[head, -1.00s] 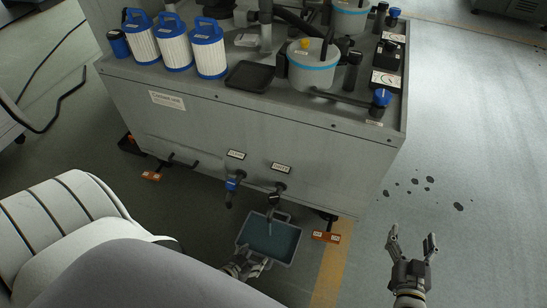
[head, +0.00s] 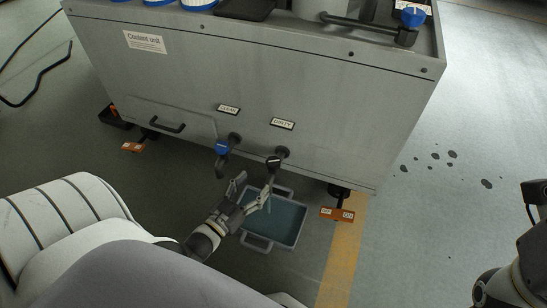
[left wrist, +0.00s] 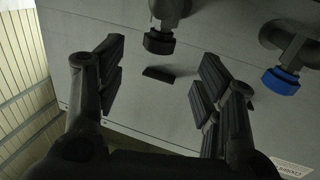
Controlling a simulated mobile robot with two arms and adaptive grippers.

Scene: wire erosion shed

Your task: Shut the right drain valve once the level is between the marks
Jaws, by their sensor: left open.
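The right drain valve (head: 274,162), under the DIRTY label, has a black knob on the front of the grey coolant unit. It also shows in the left wrist view (left wrist: 159,42). A thin greenish stream seems to fall from it into a grey two-handled tray (head: 257,242), which holds teal liquid (head: 282,222). Level marks are too small to make out. My left gripper (head: 252,188) is open and empty, just below and left of the black knob, over the tray's left edge. In the left wrist view its fingers (left wrist: 160,82) stand apart below the knob, apparently not touching it.
The left valve (head: 222,147), with a blue knob under the CLEAN label, is close beside my left gripper. An orange-tagged foot (head: 337,214) stands right of the tray. Dark spots (head: 451,154) mark the floor at right. My right arm shows at the right edge.

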